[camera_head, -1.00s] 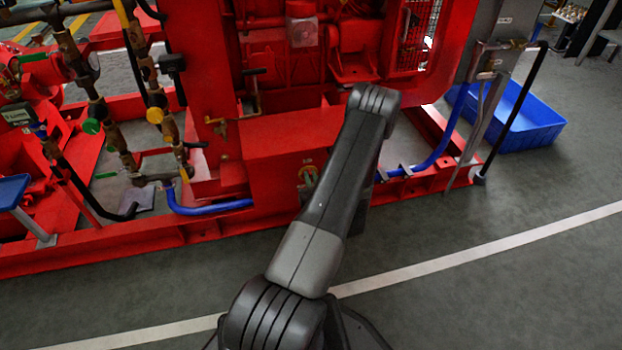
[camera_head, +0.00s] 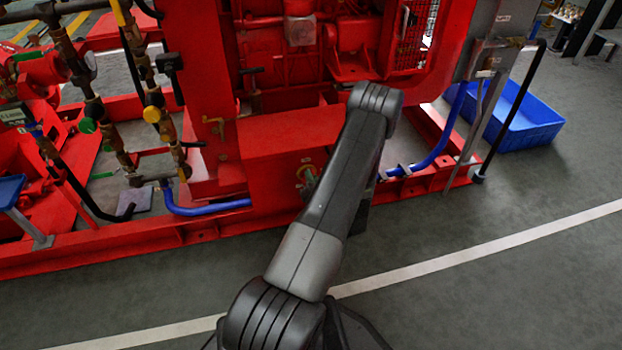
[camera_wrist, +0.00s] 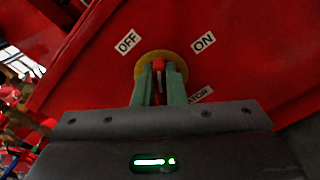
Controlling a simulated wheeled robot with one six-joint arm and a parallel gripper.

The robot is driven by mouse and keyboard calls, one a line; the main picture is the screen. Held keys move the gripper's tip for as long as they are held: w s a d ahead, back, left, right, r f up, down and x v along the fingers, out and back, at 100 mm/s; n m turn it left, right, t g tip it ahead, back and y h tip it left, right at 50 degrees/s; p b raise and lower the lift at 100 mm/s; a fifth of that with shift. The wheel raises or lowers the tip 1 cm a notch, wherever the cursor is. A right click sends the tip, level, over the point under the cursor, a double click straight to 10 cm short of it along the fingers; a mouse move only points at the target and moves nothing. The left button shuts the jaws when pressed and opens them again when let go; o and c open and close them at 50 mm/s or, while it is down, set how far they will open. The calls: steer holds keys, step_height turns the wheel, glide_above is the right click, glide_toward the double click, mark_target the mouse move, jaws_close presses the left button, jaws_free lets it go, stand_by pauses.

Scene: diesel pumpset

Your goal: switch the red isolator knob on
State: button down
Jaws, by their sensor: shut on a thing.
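The red isolator knob (camera_wrist: 158,65) shows in the wrist view in the middle of a yellow round plate on a red panel. An OFF label (camera_wrist: 127,42) is up and left of it and an ON label (camera_wrist: 203,42) is up and right. The knob's visible part points roughly straight up in this view, between the two labels. My gripper (camera_wrist: 159,72) has its green fingers shut on the knob, one on each side. The fingers hide part of the knob and plate. In the head view my arm covers most of the knob's place.
The red pumpset frame (camera_head: 120,243) runs along the floor, with pipes and valves with yellow and green handles at left. A blue hose (camera_head: 440,145) and a blue crate (camera_head: 530,125) are at right. The grey floor in front is clear.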

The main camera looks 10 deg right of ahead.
steer(key=m, duration=0.7)
steer(key=f+m, duration=0.1)
steer(key=m, duration=0.2)
steer(key=shift+d+f, duration=0.1)
steer(key=shift+d, duration=0.2)
steer(key=shift+m, duration=0.4)
steer(key=c, duration=1.5)
jaws_free()
steer(key=s+p, duration=0.1)
steer(key=s, duration=0.3)
steer(key=s+p, duration=0.1)
steer(key=s, duration=0.4)
steer(key=s+p, duration=0.1)
steer(key=s, duration=0.4)
steer(key=shift+d, duration=0.25)
steer(key=shift+w, duration=0.1)
